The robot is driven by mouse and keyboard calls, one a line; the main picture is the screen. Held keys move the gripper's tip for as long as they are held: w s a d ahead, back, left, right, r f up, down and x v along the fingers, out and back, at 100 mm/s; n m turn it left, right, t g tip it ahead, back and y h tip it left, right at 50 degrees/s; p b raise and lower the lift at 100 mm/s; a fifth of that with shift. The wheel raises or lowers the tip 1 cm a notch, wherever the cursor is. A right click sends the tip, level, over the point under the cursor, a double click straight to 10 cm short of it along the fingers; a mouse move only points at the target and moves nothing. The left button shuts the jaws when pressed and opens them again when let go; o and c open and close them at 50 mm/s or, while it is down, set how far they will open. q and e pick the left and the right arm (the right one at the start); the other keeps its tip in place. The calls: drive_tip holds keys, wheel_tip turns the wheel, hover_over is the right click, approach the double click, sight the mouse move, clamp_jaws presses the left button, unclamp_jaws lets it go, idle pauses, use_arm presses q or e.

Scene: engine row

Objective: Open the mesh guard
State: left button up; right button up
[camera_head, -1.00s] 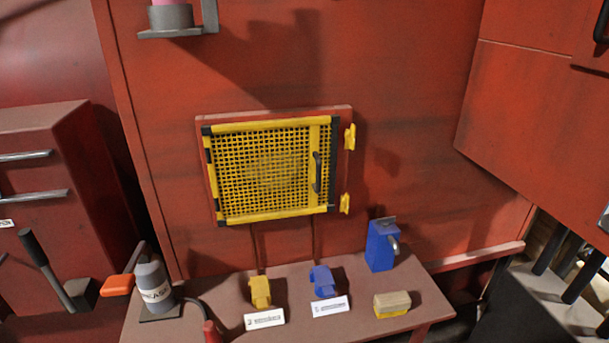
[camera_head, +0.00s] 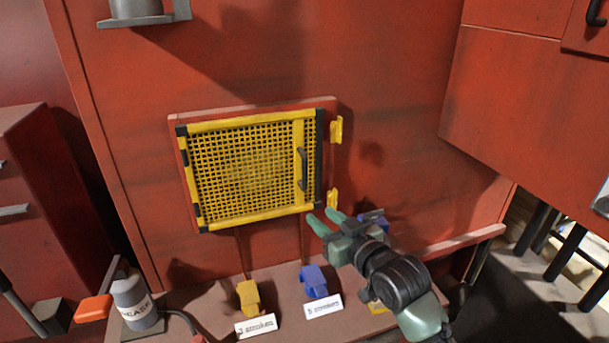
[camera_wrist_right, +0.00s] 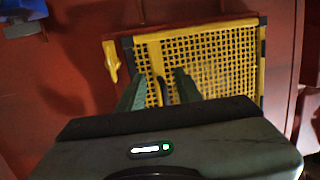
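The mesh guard (camera_head: 245,170) is a yellow-framed mesh panel, closed flat against its red surround on the red wall. Its dark upright handle (camera_head: 302,170) is on the right side of the panel. Two yellow catches, an upper one (camera_head: 337,130) and a lower one (camera_head: 333,199), sit just right of the guard. My right gripper (camera_head: 325,217) is open and empty, below and right of the handle, near the lower catch. In the right wrist view its open fingers (camera_wrist_right: 160,88) point at the guard, with the handle (camera_wrist_right: 163,92) appearing between them, apart in depth. My left gripper is not in view.
Below the guard, a bench (camera_head: 205,296) holds a grease can (camera_head: 134,302), a yellow block (camera_head: 248,297) and a blue block (camera_head: 314,281) with labels. A blue box (camera_head: 375,219) is partly hidden by my right gripper. A red cabinet (camera_head: 525,110) juts out at right.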

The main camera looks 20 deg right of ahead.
drive_tip(key=t, duration=0.2)
approach(306, 176)
drive_tip(key=w, duration=0.4)
drive_tip(key=shift+y, duration=0.3)
drive_tip(key=p+x, duration=0.1)
drive_tip(key=x, duration=0.2)
drive_tip(key=p+x, duration=0.1)
drive_tip(key=x, duration=0.2)
drive_tip(key=shift+w+a, duration=0.35)
clamp_jaws()
